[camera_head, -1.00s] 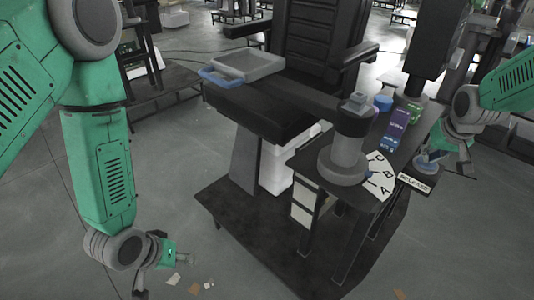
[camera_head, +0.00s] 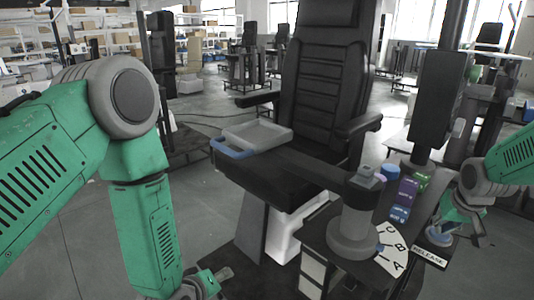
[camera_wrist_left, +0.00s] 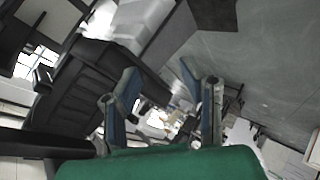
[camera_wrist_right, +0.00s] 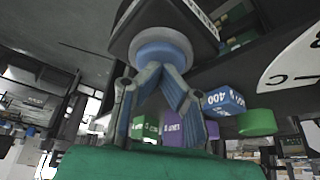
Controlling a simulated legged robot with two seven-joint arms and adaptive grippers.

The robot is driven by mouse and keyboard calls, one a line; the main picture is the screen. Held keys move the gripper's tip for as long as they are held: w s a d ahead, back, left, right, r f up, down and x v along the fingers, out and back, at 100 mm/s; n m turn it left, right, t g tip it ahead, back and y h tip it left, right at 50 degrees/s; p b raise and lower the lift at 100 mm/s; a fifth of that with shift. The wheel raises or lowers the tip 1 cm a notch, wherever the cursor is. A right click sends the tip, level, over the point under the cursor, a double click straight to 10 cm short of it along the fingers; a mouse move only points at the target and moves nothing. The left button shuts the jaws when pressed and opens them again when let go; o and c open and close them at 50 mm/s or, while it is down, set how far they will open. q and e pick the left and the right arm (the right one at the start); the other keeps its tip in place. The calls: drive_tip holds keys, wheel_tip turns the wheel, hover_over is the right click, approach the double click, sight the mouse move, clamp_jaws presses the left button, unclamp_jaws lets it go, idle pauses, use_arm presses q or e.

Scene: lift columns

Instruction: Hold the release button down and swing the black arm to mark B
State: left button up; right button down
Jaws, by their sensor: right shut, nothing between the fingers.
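The black arm (camera_head: 312,166) reaches from the grey round post (camera_head: 352,232) toward the upper left, over the black seat. A white fan-shaped plate with marks A, B and C (camera_head: 391,250) lies at the post's right; which mark the arm stands at I cannot tell. The blue round release button (camera_head: 438,235) sits behind the RELEASE label (camera_head: 429,256). My right gripper (camera_wrist_right: 160,72) is shut, its fingertips at the button (camera_wrist_right: 160,48); how far it is pressed is unclear. My left gripper (camera_head: 218,280) is open and empty, low at the front left, apart from the arm.
A black chair (camera_head: 325,90) stands behind. Purple (camera_head: 404,192), blue and green blocks stand on the bench near the post. Open floor (camera_head: 200,205) lies left of the chair.

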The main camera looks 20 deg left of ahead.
use_arm(q)
drive_tip(key=w+d+r+n+t+y, duration=0.1)
drive_tip(key=w+d+r+n+t, duration=0.1)
drive_tip(key=w+r+n+t, duration=0.25)
drive_tip(key=n+y, duration=1.3)
drive_tip(key=n, duration=0.6)
approach(223, 150)
drive_tip(key=shift+m+t, duration=0.35)
drive_tip(key=shift+t, duration=0.1)
drive_tip(key=x, duration=0.3)
drive_tip(key=f+x, duration=0.1)
drive_tip(key=x, duration=0.7)
drive_tip(key=shift+w+a+f, duration=0.1)
drive_tip(key=shift+w+f, duration=0.05)
